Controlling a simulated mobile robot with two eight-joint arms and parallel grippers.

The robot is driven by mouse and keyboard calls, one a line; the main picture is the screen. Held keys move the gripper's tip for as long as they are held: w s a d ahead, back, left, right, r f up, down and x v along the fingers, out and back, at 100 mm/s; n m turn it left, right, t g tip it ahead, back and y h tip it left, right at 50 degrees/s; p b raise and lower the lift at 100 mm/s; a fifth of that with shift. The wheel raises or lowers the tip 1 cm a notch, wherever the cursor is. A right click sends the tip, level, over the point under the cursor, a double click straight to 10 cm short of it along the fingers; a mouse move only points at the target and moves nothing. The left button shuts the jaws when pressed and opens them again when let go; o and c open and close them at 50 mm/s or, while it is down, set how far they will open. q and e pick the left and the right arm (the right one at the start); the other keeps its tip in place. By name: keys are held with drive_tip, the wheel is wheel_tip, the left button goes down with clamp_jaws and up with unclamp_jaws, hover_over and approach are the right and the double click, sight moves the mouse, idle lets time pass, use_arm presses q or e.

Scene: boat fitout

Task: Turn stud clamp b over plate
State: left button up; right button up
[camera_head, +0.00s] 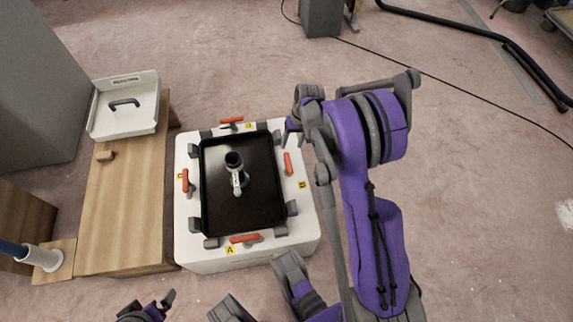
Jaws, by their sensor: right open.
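A black plate (250,205) lies on a white block (311,230), with orange-handled clamps around its edge. The clamp at the plate's right edge, stud clamp b (288,164), stands by a yellow label (302,185) whose letter appears to be a sideways B. Its handle points roughly along that edge. My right gripper (291,130) is open just above clamp b in the picture, near the block's far right corner; I see no contact. My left gripper (160,307) is partly visible at the bottom edge, and its opening is unclear.
Other orange clamps sit at the far (231,120), left (185,181) and near (244,239) edges. A grey pipe fitting (235,170) rises from the plate. A wooden bench (125,215) with a white tray (104,120) stands left.

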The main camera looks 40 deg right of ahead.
sight(289, 162)
drive_tip(key=f+b, duration=0.1)
drive_tip(key=f, duration=0.3)
drive_tip(key=w+f+b, duration=0.1)
drive_tip(key=f, duration=0.4)
drive_tip(key=f+b, duration=0.1)
drive_tip(key=f, duration=0.4)
drive_tip(key=shift+w+b, duration=0.15)
drive_tip(key=shift+b, duration=0.2)
clamp_jaws()
